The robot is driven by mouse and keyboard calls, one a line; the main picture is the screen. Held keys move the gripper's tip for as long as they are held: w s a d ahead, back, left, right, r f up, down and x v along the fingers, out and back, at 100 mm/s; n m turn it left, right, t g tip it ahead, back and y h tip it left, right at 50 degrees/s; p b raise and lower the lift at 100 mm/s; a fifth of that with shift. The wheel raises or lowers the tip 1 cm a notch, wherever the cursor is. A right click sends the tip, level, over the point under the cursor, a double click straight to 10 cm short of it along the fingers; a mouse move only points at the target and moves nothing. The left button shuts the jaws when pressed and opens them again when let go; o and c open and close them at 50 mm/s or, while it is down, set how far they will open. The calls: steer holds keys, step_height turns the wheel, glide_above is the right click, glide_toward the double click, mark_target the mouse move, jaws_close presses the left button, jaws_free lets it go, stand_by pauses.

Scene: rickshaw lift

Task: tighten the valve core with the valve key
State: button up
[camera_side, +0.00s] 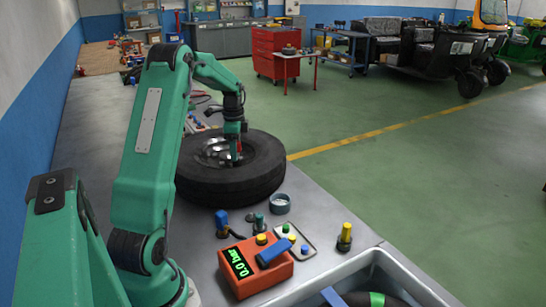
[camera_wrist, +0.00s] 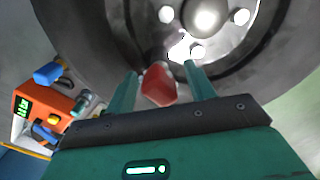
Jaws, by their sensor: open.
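The wheel with its black tyre (camera_side: 255,190) lies flat on the grey bench. Its metal rim also shows at the top of the wrist view (camera_wrist: 225,35). A red piece, seemingly the valve key (camera_wrist: 158,86), stands between my fingers, its far end toward the rim. My gripper (camera_wrist: 161,70) is open, with one green finger on each side of the red piece and small gaps between. In the side view my gripper (camera_side: 236,148) is low over the wheel. I cannot see the valve core or tell whether the key is seated on it.
An orange box (camera_side: 256,268) reading 0.0 bar stands in front of the wheel. Near it are a blue-topped piece (camera_side: 222,219), a small round cup (camera_side: 280,204) and a yellow-topped piece (camera_side: 345,235). A grey bin (camera_side: 420,285) is at the front right.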

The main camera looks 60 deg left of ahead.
steer(key=n, duration=0.6)
stand_by(0.3)
steer(key=c, duration=1.1)
steer(key=m, duration=0.8)
steer(key=shift+m, duration=0.3)
steer(key=m, duration=0.4)
steer(key=shift+m, duration=2.5)
